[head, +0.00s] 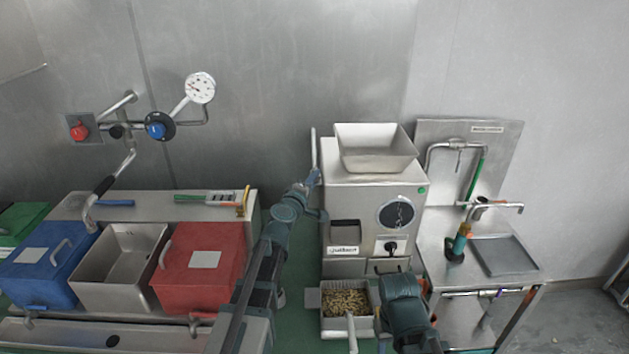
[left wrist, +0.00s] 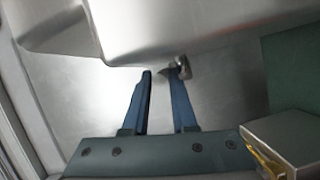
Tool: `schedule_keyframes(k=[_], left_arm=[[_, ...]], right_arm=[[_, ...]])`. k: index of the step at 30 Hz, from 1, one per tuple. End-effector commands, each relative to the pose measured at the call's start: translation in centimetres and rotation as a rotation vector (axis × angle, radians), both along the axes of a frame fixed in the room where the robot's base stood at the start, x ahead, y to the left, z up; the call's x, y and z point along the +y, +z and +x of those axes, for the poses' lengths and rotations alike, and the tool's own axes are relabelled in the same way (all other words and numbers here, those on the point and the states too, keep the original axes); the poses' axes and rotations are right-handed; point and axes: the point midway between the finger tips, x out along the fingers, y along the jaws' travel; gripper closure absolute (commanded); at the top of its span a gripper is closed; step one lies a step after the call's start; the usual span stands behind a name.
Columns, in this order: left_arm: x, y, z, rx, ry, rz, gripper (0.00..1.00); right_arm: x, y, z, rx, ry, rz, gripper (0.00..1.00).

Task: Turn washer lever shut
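The steel machine (head: 370,210) stands in the middle with a hopper on top. An upright pale bar (head: 313,150) rises at its left side; I cannot tell if this is the washer lever. My left gripper (head: 313,180) is at the bar's lower end, close against the machine's left side. In the left wrist view its two blue fingers (left wrist: 164,75) are apart. A small curved metal piece (left wrist: 184,67) shows at the right fingertip; I cannot tell whether they touch. My right arm reaches in front of the machine, but its fingers do not show.
A tray of beans (head: 346,300) sits below the machine. A sink table (head: 507,256) with a tap stands to the right. Blue (head: 47,266) and red (head: 199,266) lidded bins stand left, under a wall pipe with a gauge (head: 200,88).

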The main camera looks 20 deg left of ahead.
Motion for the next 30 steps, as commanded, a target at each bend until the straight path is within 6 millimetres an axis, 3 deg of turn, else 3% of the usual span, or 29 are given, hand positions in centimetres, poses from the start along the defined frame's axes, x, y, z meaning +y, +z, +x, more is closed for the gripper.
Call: schedule_keyframes(k=[1, 4, 30], left_arm=[[-0.01, 0.00, 0.00, 0.000, 0.000, 0.000, 0.85], [-0.01, 0.00, 0.00, 0.000, 0.000, 0.000, 1.00], [-0.03, -0.04, -0.07, 0.000, -0.001, 0.001, 1.00]], right_arm=[[0.00, 0.00, 0.00, 0.000, 0.000, 0.000, 0.50], [0.00, 0.00, 0.00, 0.000, 0.000, 0.000, 0.50], [0.00, -0.03, 0.00, 0.000, 0.000, 0.000, 0.50]])
